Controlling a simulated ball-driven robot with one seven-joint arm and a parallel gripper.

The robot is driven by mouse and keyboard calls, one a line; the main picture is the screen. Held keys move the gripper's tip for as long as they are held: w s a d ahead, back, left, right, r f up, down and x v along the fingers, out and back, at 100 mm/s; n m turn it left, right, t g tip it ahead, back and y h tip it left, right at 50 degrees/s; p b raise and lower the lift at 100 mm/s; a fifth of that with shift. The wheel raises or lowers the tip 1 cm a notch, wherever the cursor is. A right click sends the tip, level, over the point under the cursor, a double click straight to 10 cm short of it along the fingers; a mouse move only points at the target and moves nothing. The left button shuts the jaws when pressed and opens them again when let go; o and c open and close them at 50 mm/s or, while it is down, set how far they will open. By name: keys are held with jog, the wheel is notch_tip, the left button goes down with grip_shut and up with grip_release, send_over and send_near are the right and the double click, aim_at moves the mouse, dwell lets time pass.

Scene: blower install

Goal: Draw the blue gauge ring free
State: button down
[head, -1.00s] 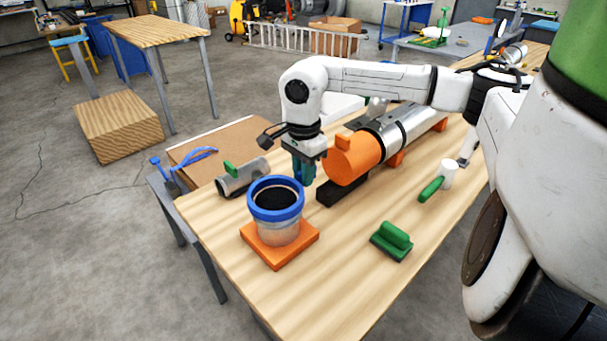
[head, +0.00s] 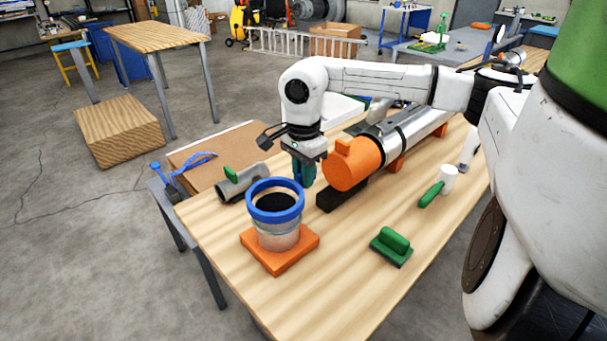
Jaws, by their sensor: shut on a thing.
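The blue gauge ring (head: 275,217) is at the top of a dark-mouthed, clear-and-grey cylinder (head: 277,238), which stands upright on a square orange base (head: 272,262). The ring looks slightly raised, with the dark cylinder mouth showing lower inside it. My gripper (head: 304,183) points down at the ring's far right edge, its teal fingers shut on the ring's rim. The exact contact at the fingertips is too small to make out.
An orange-capped metal blower (head: 352,165) lies just right of my gripper. A grey pipe piece (head: 241,184) lies to the left. A green block-shaped tool (head: 391,245) and a green-handled brush (head: 432,193) lie right. The front of the wooden table (head: 340,285) is clear.

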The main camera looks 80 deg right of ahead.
jog(key=shift+r, duration=0.1)
jog(key=shift+r+p, duration=0.7)
jog(key=shift+r, duration=1.25)
